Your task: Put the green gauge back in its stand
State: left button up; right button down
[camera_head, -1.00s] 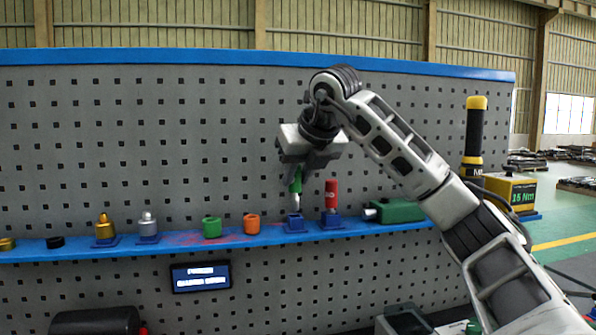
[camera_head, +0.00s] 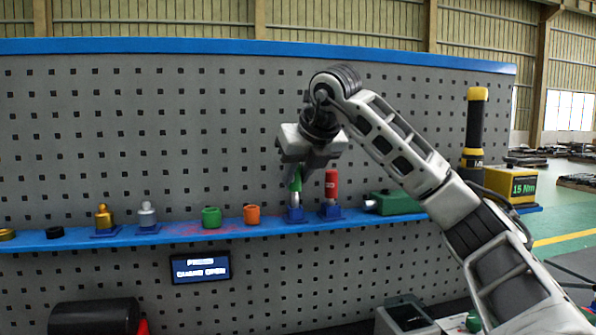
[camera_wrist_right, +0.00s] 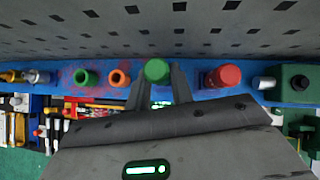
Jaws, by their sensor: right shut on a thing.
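The green gauge (camera_head: 295,183) is upright, with a silver lower part pointing down. My right gripper (camera_head: 297,172) is above the shelf and shut on its green top. In the right wrist view the round green end of the gauge (camera_wrist_right: 157,70) sits between the two fingers of the gripper (camera_wrist_right: 160,82). A small blue stand (camera_head: 295,215) is on the shelf directly under the gauge. The silver tip meets the stand's top in the head view; I cannot tell how far it is inside. My left gripper is not in view.
A red gauge (camera_head: 331,184) stands in a blue stand close to the right. An orange ring (camera_head: 252,215) and a green ring (camera_head: 211,217) are to the left on the blue shelf (camera_head: 180,238). A green box-like tool (camera_head: 398,202) lies to the right. A pegboard is behind.

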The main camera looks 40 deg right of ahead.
jog(key=shift+f+b, duration=0.55)
jog(key=shift+f, duration=0.4)
jog(key=c, duration=1.1)
grip_release()
jog(key=shift+r, duration=0.15)
jog(key=shift+c, duration=0.2)
jog(key=shift+p+v, duration=1.05)
jog(key=shift+v, duration=0.95)
jog(key=shift+s+r, duration=0.35)
jog(key=shift+s, duration=0.05)
